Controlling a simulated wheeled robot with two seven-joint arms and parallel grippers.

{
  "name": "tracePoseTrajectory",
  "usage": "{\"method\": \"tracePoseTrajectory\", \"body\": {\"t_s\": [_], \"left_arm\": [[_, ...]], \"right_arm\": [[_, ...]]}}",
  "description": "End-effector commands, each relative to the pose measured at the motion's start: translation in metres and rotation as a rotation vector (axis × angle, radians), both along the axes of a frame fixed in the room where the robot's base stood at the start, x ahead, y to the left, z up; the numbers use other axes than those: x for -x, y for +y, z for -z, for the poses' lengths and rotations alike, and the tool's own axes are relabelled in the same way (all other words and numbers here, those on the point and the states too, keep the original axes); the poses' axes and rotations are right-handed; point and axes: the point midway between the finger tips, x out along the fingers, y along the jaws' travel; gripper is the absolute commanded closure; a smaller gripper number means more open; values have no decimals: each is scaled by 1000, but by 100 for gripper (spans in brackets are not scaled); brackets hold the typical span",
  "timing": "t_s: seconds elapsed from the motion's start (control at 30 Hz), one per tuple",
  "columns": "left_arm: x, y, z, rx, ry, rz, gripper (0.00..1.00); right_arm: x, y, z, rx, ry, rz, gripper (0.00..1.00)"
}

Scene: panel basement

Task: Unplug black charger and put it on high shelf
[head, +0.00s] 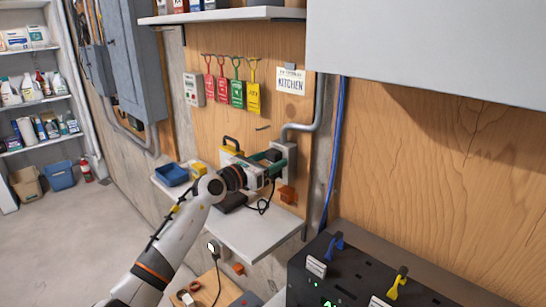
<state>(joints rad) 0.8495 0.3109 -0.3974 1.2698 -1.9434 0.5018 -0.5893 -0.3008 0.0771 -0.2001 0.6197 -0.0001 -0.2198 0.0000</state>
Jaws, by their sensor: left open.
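A small black block, which looks like the black charger (272,155), sits at the front of the grey outlet box (289,149) on the plywood wall. My left gripper (277,165) is at the outlet box, with its fingers open around or beside the black block; I cannot tell which. A black cord (263,206) hangs in a loop below the gripper. The gripper partly hides the block and the box. The high shelf (225,15) is white and runs along the top of the wall, with several items on it. My right gripper is not in view.
A white lower shelf (250,232) lies under the gripper, with a blue tray (171,174) and a dark flat object (232,202) on it. Coloured tags (237,93) hang above. A grey cabinet (420,45) juts out at upper right. Black equipment (365,275) stands at lower right.

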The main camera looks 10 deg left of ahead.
Motion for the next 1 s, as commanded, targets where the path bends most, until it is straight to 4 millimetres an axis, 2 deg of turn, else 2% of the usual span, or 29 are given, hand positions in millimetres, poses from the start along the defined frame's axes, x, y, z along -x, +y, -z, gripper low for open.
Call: {"method": "tracePoseTrajectory", "body": {"t_s": [0.1, 0.13, 0.47, 1.0], "left_arm": [[0, 0, 0, 0, 0, 0, 42], [0, 0, 0, 0, 0, 0, 45], [0, 0, 0, 1, 1, 0, 99], [14, 10, -1, 0, 0, 0, 100]], "right_arm": [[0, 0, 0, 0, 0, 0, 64], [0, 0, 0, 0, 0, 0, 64], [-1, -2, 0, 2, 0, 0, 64], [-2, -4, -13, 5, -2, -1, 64]]}}
